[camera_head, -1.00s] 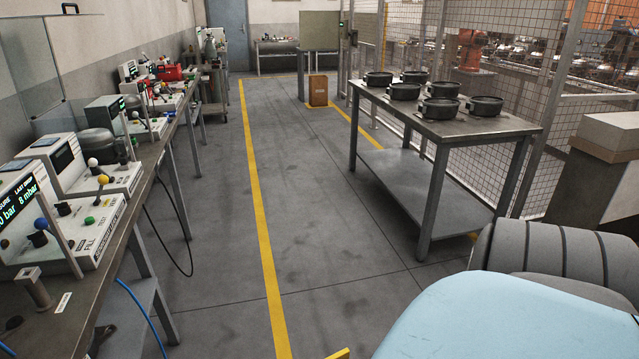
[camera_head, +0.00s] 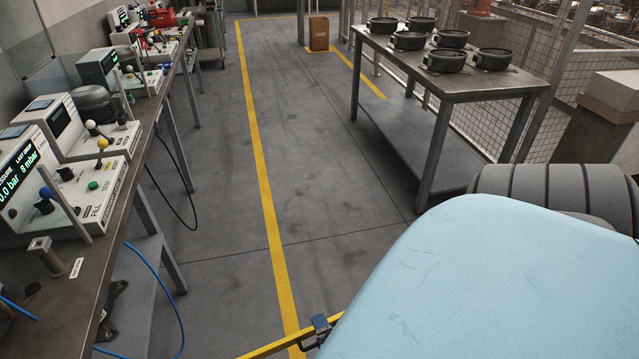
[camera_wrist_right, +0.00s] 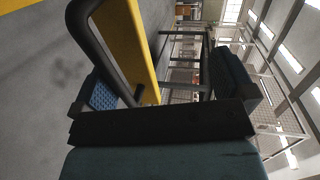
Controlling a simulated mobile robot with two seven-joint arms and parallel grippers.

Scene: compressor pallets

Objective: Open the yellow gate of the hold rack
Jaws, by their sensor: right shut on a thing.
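The yellow gate (camera_head: 275,347) shows as a slim yellow bar at the bottom of the head view, partly hidden behind my pale blue arm cover. In the right wrist view the gate (camera_wrist_right: 142,45) is a broad yellow bar with a black handle (camera_wrist_right: 88,38) on it. My right gripper (camera_head: 319,328) is at the bar in the head view, mostly hidden by my arm. My left gripper is out of view.
A bench (camera_head: 150,140) with test units runs along the left. A metal table (camera_head: 480,88) with several dark round pots stands at the right, before a mesh fence. A cardboard box (camera_head: 318,33) stands further back. The grey floor between is clear, with a yellow line (camera_head: 262,190).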

